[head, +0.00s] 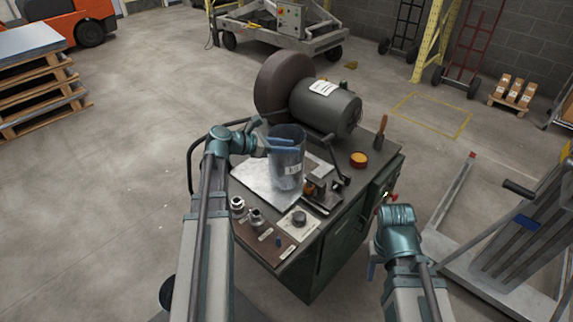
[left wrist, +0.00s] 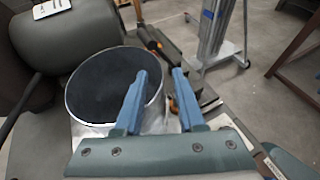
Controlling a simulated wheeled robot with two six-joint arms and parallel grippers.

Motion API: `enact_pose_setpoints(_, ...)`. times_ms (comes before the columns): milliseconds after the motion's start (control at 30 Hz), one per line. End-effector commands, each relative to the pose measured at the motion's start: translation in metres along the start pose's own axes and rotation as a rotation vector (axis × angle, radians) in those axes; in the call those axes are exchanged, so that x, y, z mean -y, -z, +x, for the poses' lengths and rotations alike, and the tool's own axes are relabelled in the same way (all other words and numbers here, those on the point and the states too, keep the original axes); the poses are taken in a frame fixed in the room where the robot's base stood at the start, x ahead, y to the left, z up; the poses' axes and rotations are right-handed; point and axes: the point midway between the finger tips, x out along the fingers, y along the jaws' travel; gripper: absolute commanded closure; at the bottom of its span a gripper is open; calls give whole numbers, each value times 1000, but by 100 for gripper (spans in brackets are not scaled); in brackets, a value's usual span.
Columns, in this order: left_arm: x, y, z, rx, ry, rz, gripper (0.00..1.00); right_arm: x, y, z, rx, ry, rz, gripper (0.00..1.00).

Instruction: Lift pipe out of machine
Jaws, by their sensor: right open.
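The pipe (head: 287,170) is a grey metal cylinder with a small label, standing upright on the machine (head: 335,240). In the left wrist view the pipe (left wrist: 75,101) shows its round rim and dark inside. My left gripper (head: 294,146) is at the pipe's top. In the left wrist view its blue fingers (left wrist: 160,75) are apart, one over the pipe's opening and one beyond the rim on the right. I cannot tell whether either touches the wall. My right gripper (head: 372,270) is open, low at the machine's right side, its fingers mostly hidden.
A motor (head: 325,107) and a large round wheel (head: 283,82) stand behind the pipe. A metal sheet (head: 262,187), knobs and an orange-topped tin (head: 359,159) lie on the machine top. A grey lift frame (head: 520,240) stands at right.

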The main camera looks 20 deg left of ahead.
Motion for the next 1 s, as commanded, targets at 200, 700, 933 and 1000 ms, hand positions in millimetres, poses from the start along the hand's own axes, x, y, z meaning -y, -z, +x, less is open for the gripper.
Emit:
enact_pose_setpoints(200, 0, 0, 7, 0, 0, 0, 61, 0, 0, 2, 0, 0, 0, 50)
enact_pose_setpoints(700, 0, 0, 7, -2, 0, 0, 100, 0, 0, 2, 0, 0, 0, 50)
enact_pose_setpoints(933, 0, 1, 7, -3, 1, 0, 100, 0, 0, 3, 0, 0, 0, 50)
enact_pose_setpoints(1000, 0, 1, 7, -3, 1, 0, 100, 0, 0, 3, 0, 0, 0, 50)
